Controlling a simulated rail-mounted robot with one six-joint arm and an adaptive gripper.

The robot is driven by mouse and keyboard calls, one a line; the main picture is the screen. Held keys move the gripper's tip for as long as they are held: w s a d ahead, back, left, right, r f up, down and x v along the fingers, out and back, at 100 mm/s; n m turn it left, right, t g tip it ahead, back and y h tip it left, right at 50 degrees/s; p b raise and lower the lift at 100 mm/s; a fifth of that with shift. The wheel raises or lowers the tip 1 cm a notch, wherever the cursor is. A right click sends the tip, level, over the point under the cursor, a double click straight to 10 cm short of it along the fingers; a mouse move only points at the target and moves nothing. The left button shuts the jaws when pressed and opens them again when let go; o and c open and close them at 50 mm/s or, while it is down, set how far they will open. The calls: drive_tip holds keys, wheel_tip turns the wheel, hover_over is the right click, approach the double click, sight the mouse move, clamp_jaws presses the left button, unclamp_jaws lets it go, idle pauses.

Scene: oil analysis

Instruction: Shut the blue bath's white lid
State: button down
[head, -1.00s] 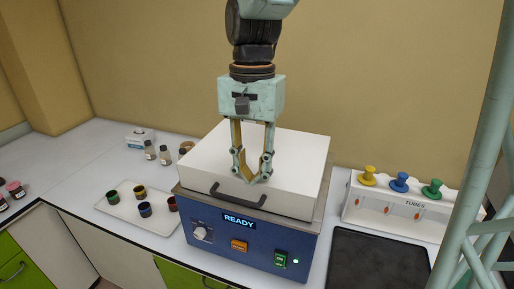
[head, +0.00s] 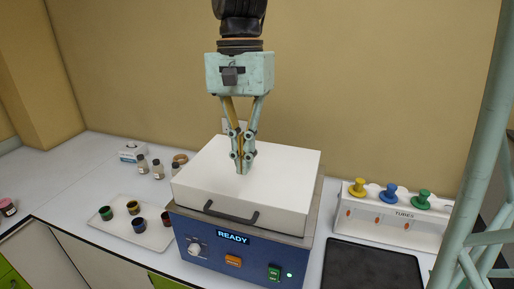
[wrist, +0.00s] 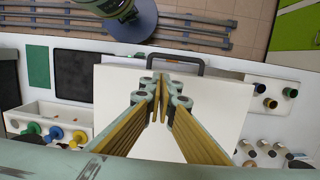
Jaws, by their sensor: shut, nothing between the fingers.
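The blue bath (head: 222,243) stands on the bench, its display reading READY. Its white lid (head: 285,165) lies level over the top, with the dark handle (head: 231,214) on its front side. The lid also shows under my fingers in the wrist view (wrist: 215,110), with the handle (wrist: 163,58) at the top. My gripper (head: 243,168) points down over the middle of the lid, behind the handle. Its fingers are together and empty. I cannot tell whether the tips touch the lid.
A tray (head: 120,225) with several small dark pots is left of the bath, with bottles (head: 158,170) behind it. A white tube rack (head: 395,228) with coloured knobs and a black mat (head: 370,268) are on the right. The wall is close behind.

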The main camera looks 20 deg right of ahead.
drive_tip(key=shift+t, duration=0.4)
drive_tip(key=r, duration=0.4)
drive_tip(key=shift+s+a+r, duration=0.1)
drive_tip(key=shift+s+a, duration=0.15)
drive_tip(key=shift+s, duration=0.25)
drive_tip(key=s+d+f+n+t+b, duration=0.1)
drive_tip(key=s+f+n+b, duration=0.1)
drive_tip(key=s, duration=0.5)
drive_tip(key=s+d+f+n+t+b, duration=0.2)
drive_tip(key=s+f+n, duration=0.1)
drive_tip(key=s, duration=0.4)
drive_tip(key=s+d+f+n+t+b, duration=0.1)
drive_tip(key=s+f+n+b, duration=0.1)
drive_tip(key=s, duration=0.6)
drive_tip(key=shift+d+f+n+t, duration=0.35)
drive_tip(key=shift+f+n+t, duration=0.05)
drive_tip(key=shift+f+n, duration=0.1)
idle(1.1)
